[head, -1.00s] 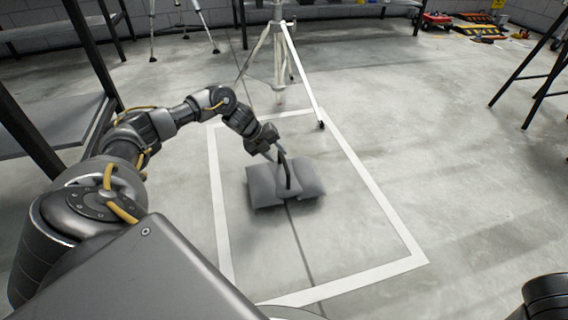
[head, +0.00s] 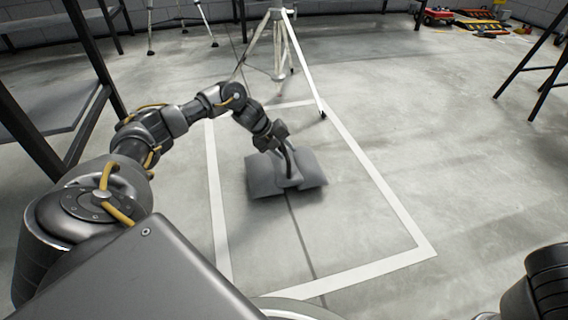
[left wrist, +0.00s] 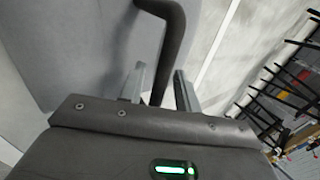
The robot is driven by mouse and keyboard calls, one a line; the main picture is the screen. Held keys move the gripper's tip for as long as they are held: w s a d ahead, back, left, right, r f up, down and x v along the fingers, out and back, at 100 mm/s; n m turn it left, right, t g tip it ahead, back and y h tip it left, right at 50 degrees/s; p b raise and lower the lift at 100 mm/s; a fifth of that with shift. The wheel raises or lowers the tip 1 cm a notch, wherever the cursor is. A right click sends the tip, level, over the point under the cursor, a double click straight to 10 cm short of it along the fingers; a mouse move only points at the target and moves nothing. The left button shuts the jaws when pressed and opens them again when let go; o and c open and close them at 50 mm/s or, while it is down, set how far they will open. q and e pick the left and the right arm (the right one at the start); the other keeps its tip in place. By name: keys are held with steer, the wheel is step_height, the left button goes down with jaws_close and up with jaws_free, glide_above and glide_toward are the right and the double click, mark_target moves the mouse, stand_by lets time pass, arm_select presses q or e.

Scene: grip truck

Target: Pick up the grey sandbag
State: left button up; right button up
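The grey sandbag (head: 262,182) lies inside the white taped rectangle on the floor, its two halves spread to either side. A dark strap handle (head: 292,161) arches up from its middle. My left gripper (head: 279,149) is above the bag at this handle. In the left wrist view, the bag (left wrist: 62,50) fills the upper left, and the handle (left wrist: 172,42) runs down between the two fingers of my left gripper (left wrist: 160,82). The fingers are apart, around the handle, with some gap visible beside it. My right gripper is not in view.
White tape (head: 384,205) marks a rectangle on the concrete floor. A light stand (head: 278,45) is just behind, one leg reaching the tape's far edge. A dark shelf frame (head: 60,120) stands at left.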

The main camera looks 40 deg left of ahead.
arm_select(q)
jaws_close()
stand_by(1.1)
steer(key=shift+w+r, duration=0.15)
steer(key=shift+r, duration=0.05)
